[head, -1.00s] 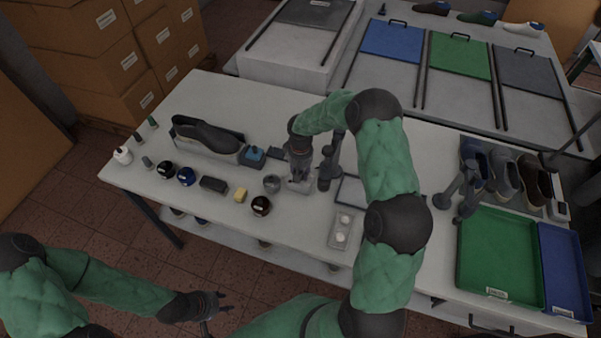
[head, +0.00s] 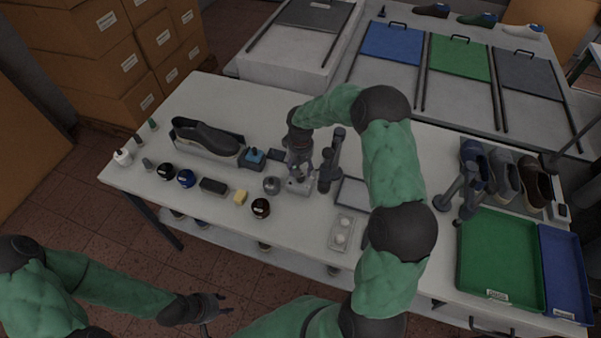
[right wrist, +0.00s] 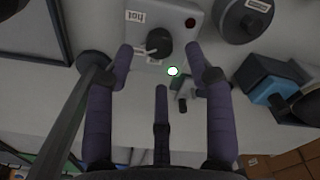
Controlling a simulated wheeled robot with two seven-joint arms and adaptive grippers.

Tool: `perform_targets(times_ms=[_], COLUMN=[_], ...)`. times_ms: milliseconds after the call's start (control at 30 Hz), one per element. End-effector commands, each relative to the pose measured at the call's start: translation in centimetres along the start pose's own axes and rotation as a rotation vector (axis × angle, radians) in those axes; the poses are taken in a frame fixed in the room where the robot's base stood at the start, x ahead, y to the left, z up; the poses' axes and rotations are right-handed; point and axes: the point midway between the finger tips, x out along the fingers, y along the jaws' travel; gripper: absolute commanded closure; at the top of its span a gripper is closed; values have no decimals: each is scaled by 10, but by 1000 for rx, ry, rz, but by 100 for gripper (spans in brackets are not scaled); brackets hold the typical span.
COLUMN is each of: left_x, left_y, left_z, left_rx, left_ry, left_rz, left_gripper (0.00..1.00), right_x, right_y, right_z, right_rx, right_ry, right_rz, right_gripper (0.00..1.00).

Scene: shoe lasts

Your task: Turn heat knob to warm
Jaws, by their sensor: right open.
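The heat unit is a small grey box (right wrist: 170,15) with a round black knob (right wrist: 159,41), a "hot" label (right wrist: 136,17) and a dark red light. In the head view the box (head: 299,188) sits on the white table, mostly under my right gripper (head: 301,170). In the right wrist view my right gripper (right wrist: 160,55) is open, with two fingertips on either side of the knob and the third below it. I see no clear contact with the knob. A pale mark beside the knob is unreadable. My left gripper (head: 222,305) is open and empty, off the table's front.
A dark stand (head: 330,160) is close right of my right gripper. A small grey pot (head: 271,185) and a blue-topped block (head: 254,157) are to the left. A dark shoe (head: 205,138), jars and a yellow block (head: 240,197) lie further left. Trays (head: 500,295) are at right.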

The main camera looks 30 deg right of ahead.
Motion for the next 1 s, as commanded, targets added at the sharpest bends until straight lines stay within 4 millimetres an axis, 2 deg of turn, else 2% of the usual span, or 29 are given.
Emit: perform_targets(times_ms=[33, 200, 400, 600, 1000], left_x=[0, 0, 0, 0, 0], left_y=[0, 0, 0, 0, 0], left_z=[0, 0, 0, 0, 0], left_rx=[0, 0, 0, 0, 0], left_ry=[0, 0, 0, 0, 0], left_rz=[0, 0, 0, 0, 0], left_gripper=[60, 60, 60, 60, 60], right_x=[-12, -45, -71, -81, -81], right_y=[0, 0, 0, 0, 0], right_z=[-1, 0, 0, 0, 0], right_rx=[0, -1, 1, 0, 0], right_ry=[3, 3, 1, -1, -1], right_rz=[1, 1, 0, 0, 0], right_gripper=[46, 46, 46, 46, 46])
